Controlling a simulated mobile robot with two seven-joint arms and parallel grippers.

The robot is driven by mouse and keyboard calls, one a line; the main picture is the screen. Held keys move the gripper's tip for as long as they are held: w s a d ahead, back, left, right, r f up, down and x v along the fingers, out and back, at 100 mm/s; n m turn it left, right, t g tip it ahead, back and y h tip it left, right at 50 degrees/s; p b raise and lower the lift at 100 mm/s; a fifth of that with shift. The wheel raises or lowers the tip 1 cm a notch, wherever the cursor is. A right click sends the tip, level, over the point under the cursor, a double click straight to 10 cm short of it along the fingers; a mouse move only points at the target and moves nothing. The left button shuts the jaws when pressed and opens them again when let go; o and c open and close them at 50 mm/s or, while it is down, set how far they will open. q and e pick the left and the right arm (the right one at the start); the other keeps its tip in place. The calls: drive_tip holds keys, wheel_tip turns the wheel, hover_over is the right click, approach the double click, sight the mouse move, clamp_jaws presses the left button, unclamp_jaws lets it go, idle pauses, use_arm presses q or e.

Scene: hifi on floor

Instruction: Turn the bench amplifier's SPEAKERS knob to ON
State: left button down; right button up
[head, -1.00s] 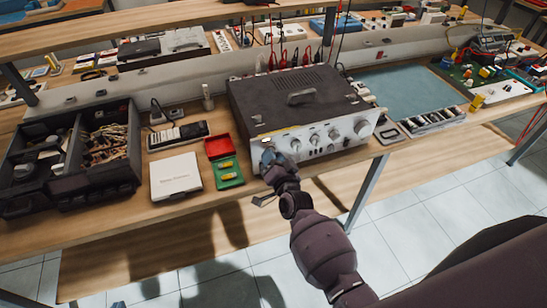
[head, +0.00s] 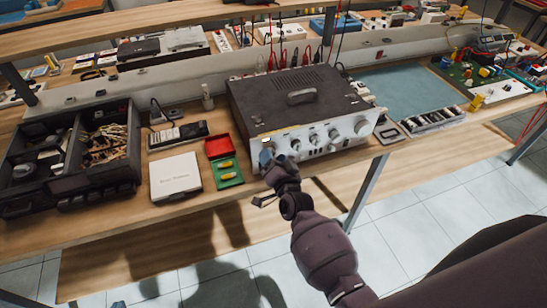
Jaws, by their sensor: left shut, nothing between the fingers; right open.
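The bench amplifier (head: 290,97) is a dark box with a silver front panel (head: 345,141), standing near the front edge of the bench. A row of round knobs (head: 314,139) runs along the panel, with a larger knob (head: 362,128) at its right end. My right gripper (head: 266,158) is at the panel's lower left corner, its bluish fingers open close in front of it. It hides that part, and I cannot tell whether it touches a knob. The SPEAKERS lettering is too small to read. Only a small tip of my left gripper (head: 118,304) shows at the bottom edge, shut.
Left of the amplifier lie a red and green case (head: 229,182), a white box (head: 175,176) and a dark parts organizer (head: 71,195). A tray of small parts (head: 432,120) and a blue mat (head: 408,88) are to the right. Tiled floor is clear in front.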

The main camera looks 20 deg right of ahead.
drive_tip(key=s, duration=1)
drive_tip(key=shift+s+d, duration=0.2)
drive_tip(key=shift+s, duration=0.05)
